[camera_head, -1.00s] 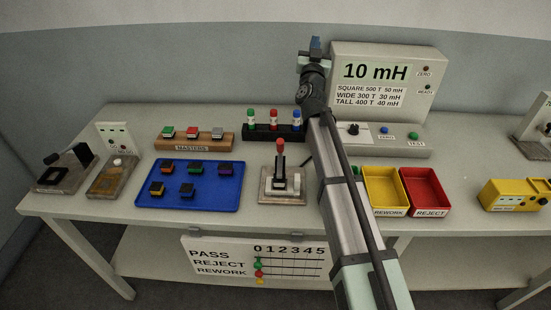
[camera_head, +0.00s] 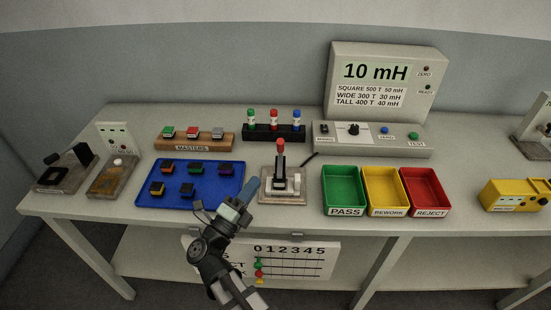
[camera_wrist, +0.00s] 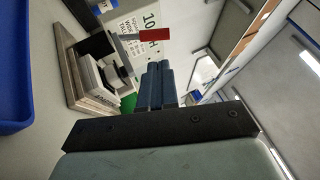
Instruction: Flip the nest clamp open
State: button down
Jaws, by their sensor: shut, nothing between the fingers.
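The nest clamp (camera_head: 282,183) stands on the bench right of the blue tray. Its lever with a red handle (camera_head: 280,148) stands upright over the grey base plate. My gripper (camera_head: 251,187) is at the front left of the clamp, its blue fingers shut and empty, apart from the red handle as far as I can tell. In the wrist view the shut fingers (camera_wrist: 157,84) point toward the clamp, with the red handle (camera_wrist: 154,34) beyond their tips and the clamp base (camera_wrist: 92,75) to the left.
The blue tray (camera_head: 223,202) with several dark connectors lies left of the clamp. Green (camera_head: 340,176), yellow (camera_head: 385,180) and red bins (camera_head: 425,181) stand right. Behind are a marker rack (camera_head: 262,132) and the meter (camera_head: 370,140). The bench's front edge is near my gripper.

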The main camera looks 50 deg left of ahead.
jog(key=d, duration=0.1)
jog(key=s+d+f+m, duration=0.1)
jog(key=d+m+h, duration=0.1)
jog(key=shift+s+d+f, duration=0.1)
jog(key=shift+s+f, duration=0.2)
send_near(280, 153)
jog(key=w+d+r, duration=0.3)
jog(key=d+r, duration=0.1)
jog(key=shift+w+a+r, duration=0.2)
jog(key=shift+w+a, duration=0.5)
jog(key=shift+a, duration=0.25)
jog(key=shift+w+a+r, duration=0.4)
jog(key=shift+w+a, duration=0.1)
jog(key=shift+a, duration=0.15)
